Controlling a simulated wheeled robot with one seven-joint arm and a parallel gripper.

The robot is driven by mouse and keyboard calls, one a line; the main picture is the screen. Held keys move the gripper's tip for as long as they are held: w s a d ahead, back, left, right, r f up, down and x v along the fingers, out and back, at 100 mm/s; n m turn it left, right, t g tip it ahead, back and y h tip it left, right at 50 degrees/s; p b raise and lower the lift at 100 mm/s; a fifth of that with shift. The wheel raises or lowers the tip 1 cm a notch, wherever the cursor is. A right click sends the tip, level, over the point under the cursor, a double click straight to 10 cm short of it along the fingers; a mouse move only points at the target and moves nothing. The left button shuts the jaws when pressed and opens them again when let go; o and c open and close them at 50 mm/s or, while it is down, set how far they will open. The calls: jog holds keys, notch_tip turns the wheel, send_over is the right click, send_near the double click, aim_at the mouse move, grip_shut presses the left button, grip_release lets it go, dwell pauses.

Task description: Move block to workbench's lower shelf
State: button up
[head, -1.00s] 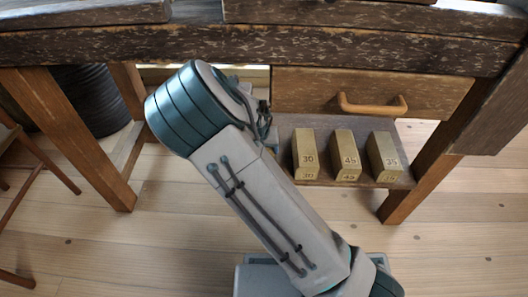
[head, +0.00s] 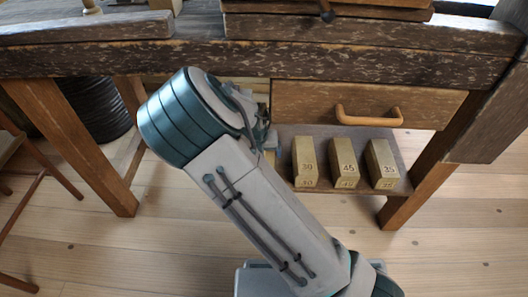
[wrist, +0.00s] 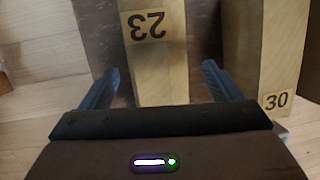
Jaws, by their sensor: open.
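A pale wooden block marked 23 (wrist: 158,70) stands between the two fingers of my gripper (wrist: 158,86) in the wrist view. The fingers are open, one on each side of it, with gaps visible. In the head view my own arm hides the gripper and most of this block. The workbench's lower shelf (head: 340,187) is under the drawer. Blocks marked 30 (head: 305,162), 45 (head: 344,162) and 35 (head: 381,163) lie on it in a row. Block 30 also shows at the right in the wrist view (wrist: 262,45), beside the right finger.
The workbench top (head: 400,65) and the drawer (head: 300,102) with its handle (head: 368,118) overhang the shelf. Bench legs (head: 75,145) flank it. A dark round container (head: 95,110) stands behind the left leg. A chair (head: 20,200) is at far left. Floor in front is clear.

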jog(key=p+v, duration=0.1)
jog(key=v, duration=0.1)
jog(key=shift+r, duration=0.3)
jog(key=s+a+p, duration=0.5)
jog(key=s+a, duration=0.1)
jog(key=s, duration=0.4)
jog(key=shift+s+f+p, duration=0.25)
jog(key=shift+s+p, duration=0.05)
jog(key=shift+p, duration=0.05)
